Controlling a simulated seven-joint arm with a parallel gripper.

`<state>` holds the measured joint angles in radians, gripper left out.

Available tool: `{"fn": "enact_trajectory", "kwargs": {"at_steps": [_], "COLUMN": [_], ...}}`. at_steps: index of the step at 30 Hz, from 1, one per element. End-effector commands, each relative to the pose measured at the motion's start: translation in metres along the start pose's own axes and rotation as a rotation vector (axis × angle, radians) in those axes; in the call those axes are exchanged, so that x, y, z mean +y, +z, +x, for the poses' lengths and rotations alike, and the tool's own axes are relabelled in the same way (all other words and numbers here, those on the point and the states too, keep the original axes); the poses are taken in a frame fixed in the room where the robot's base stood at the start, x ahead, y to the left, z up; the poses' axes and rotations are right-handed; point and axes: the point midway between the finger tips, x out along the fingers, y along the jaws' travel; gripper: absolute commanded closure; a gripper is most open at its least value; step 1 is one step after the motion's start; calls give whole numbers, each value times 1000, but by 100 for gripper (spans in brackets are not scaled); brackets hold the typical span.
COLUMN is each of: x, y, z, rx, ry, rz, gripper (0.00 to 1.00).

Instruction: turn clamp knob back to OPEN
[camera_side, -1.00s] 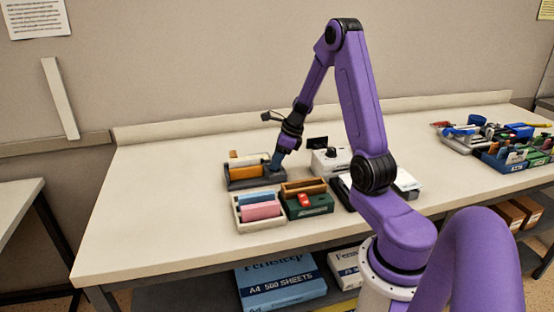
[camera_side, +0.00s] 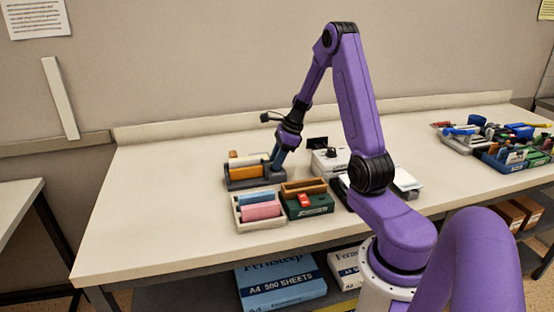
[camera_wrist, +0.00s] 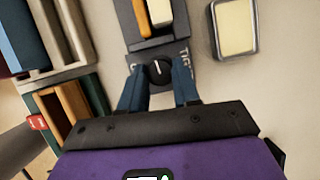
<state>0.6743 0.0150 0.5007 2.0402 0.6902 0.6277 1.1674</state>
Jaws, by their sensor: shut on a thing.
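The clamp knob (camera_wrist: 158,72) is a round black knob with a white pointer line, seen in the wrist view on the end of a dark grey clamp holder (camera_wrist: 187,57). The pointer line points up the picture, away from my gripper. Letters starting "TIG" show to the right of the knob; the label on the left is mostly hidden by a finger. My gripper (camera_wrist: 158,88) has its blue fingers on either side of the knob and is shut on it. In the side view my gripper (camera_side: 277,162) is at the right end of the holder (camera_side: 240,184), and the knob is hidden.
The holder carries an orange and a cream block (camera_side: 247,160). In front stand a cream tray (camera_side: 262,225) with blue and pink blocks and a green box (camera_side: 318,209). A white device (camera_side: 328,162) with a black knob stands to the right. The table's left part is clear.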

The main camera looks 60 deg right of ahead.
Motion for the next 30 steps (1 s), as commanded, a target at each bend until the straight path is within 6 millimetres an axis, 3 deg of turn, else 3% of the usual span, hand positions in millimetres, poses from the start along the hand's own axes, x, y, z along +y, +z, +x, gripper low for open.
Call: {"fn": "enact_trajectory", "kwargs": {"at_steps": [15,30], "x": [-4,-4], "y": [0,0], "z": [0,0], "rx": [-7,-10], "ry": [152,199], "rz": [-372,-486], "gripper": [99,99]}}
